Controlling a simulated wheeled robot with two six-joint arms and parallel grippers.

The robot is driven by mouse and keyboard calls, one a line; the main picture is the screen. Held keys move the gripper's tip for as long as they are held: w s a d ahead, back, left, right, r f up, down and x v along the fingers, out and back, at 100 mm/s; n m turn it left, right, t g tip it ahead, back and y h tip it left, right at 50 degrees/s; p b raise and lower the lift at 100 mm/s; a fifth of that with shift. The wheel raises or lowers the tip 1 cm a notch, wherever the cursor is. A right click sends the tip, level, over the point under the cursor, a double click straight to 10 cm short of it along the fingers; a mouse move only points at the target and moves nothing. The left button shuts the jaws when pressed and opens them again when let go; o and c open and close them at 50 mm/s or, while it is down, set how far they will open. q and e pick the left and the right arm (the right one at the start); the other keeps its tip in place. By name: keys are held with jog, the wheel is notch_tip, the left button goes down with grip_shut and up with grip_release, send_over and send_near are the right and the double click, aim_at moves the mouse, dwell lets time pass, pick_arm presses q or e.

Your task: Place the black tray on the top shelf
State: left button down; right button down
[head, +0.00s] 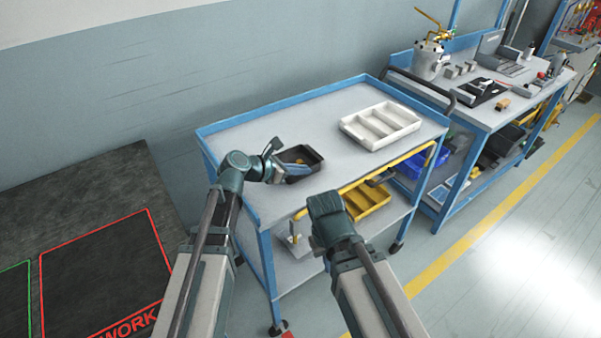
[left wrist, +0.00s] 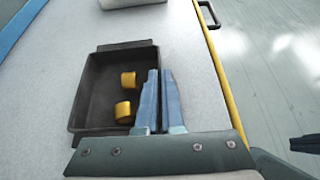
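The black tray (head: 311,155) is at the left part of the blue cart's top shelf (head: 340,101); the left wrist view shows the tray (left wrist: 92,100) with two yellow cylindrical pieces (left wrist: 125,98) inside. My left gripper (head: 298,170) is at the tray's near side. In the left wrist view its two blue fingers (left wrist: 160,100) stand close together, one on each side of the tray's right wall, and appear shut on it. The tray looks level; I cannot tell whether it touches the shelf. My right gripper (head: 326,205) is in front of the cart, its fingers hidden.
A white compartmented tray (head: 381,126) stands on the same shelf, right of the black tray. A yellow bin (head: 368,201) is on the lower level, below a yellow front rail (head: 395,160). A cluttered workbench (head: 490,112) stands at the right. Shelf behind the black tray is clear.

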pick_arm(q)
jog(key=shift+f, duration=0.1)
jog(key=c, duration=1.1)
grip_release()
jog(key=shift+o, duration=0.2)
jog(key=shift+r, duration=0.25)
jog(key=p+v, duration=0.5)
jog(key=v, duration=0.5)
jog(key=shift+s+a+r, duration=0.1)
jog(key=shift+s, duration=0.05)
jog(key=shift+p+v, duration=0.35)
jog(key=shift+v, duration=0.4)
